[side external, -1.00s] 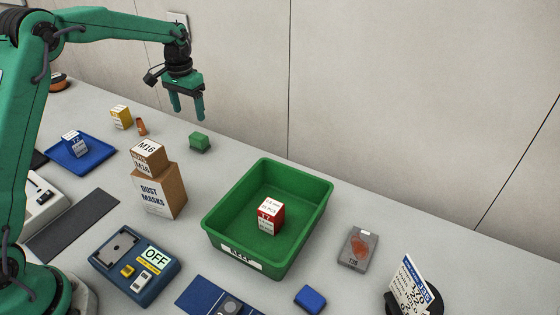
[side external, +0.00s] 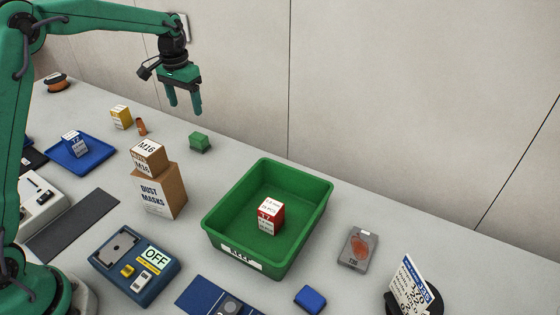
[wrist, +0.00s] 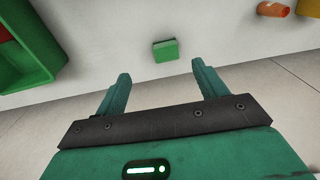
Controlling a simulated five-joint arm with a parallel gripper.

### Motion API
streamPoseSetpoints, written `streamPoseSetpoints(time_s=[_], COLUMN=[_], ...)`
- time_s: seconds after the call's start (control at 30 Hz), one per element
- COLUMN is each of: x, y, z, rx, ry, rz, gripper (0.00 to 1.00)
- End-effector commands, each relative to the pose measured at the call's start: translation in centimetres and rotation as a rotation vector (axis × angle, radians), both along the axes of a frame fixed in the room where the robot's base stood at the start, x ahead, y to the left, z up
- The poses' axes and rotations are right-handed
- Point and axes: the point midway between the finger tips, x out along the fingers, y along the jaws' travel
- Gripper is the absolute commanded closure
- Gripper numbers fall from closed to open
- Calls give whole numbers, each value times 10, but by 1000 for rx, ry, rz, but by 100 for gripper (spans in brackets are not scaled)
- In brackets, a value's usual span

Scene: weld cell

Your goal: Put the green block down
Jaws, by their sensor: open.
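The green block (side external: 199,142) sits on the grey table toward the back. It also shows in the wrist view (wrist: 165,50), ahead of the fingertips, with clear space around it. My gripper (side external: 185,106) is open and empty. It hangs in the air above and behind the block and does not touch it. In the wrist view both fingers of my gripper (wrist: 160,72) are apart with nothing between them.
A green bin (side external: 225,210) holding a red and white box (side external: 270,216) stands in the middle. A dust masks carton (side external: 160,193) with a smaller M16 box (side external: 149,157) on it, a yellow box (side external: 121,117) and a copper-coloured piece (side external: 141,127) are left of the block.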

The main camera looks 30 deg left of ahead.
Motion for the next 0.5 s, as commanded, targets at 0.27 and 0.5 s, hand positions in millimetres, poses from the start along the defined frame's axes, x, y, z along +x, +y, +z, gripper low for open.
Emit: streamPoseSetpoints(time_s=[0.27,0.5], x=[-43,-89], y=[-22,-41], z=[53,89], rx=[10,15], ry=[-79,-151], rz=[-2,-2], gripper=[29,29])
